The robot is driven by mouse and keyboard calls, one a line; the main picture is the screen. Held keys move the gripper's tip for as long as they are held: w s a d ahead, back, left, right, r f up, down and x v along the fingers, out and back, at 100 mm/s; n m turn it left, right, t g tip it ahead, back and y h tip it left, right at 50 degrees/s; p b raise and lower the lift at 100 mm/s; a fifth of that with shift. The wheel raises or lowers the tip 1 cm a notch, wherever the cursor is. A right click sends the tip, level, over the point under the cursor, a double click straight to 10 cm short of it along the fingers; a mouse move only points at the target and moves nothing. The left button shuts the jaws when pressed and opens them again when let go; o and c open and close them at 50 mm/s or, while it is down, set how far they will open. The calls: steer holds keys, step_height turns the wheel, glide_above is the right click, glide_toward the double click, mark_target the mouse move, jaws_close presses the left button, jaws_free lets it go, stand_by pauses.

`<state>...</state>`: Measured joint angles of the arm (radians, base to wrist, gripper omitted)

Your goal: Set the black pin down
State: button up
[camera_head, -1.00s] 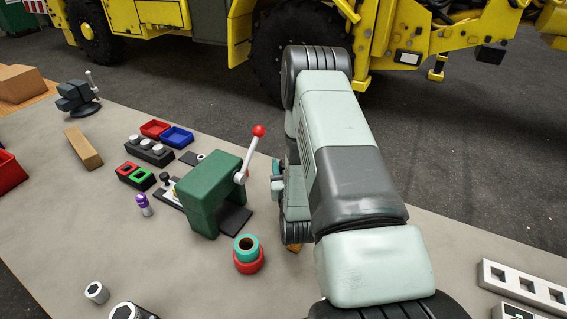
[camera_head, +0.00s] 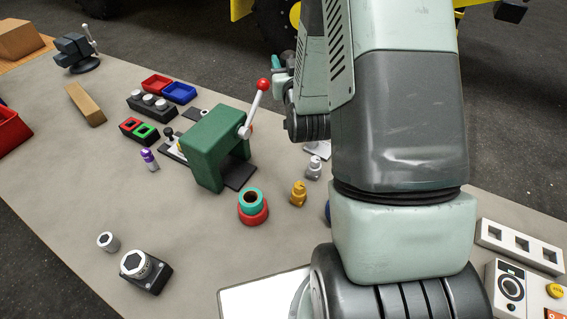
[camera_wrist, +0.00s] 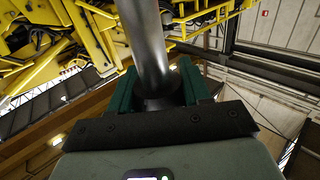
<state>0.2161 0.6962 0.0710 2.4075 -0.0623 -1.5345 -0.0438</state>
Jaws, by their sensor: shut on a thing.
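The pin's far end runs out of the top of the wrist view. In the head view only a bit of teal on my gripper (camera_head: 276,62) shows, above the red-knobbed lever; my arm hides most of the rest. I cannot make out the pin there.
A green arch-shaped press (camera_head: 212,145) with a red-knobbed lever (camera_head: 255,108) stands mid-table. Teal and red rings (camera_head: 253,206), a yellow fitting (camera_head: 298,194) and a black block with a hex socket (camera_head: 146,270) are nearby. Bare table (camera_head: 190,225) lies at front left.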

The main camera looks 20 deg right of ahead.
steer(key=s+a+f+n+g+y, duration=0.1)
steer(key=s+a+n+g+y, duration=0.35)
steer(key=n+y, duration=0.8)
step_height(320, 180, down, 19)
steer(key=m+y, duration=0.2)
steer(key=shift+s+g, duration=0.3)
steer(key=shift+g, duration=0.05)
steer(key=shift+f, duration=0.3)
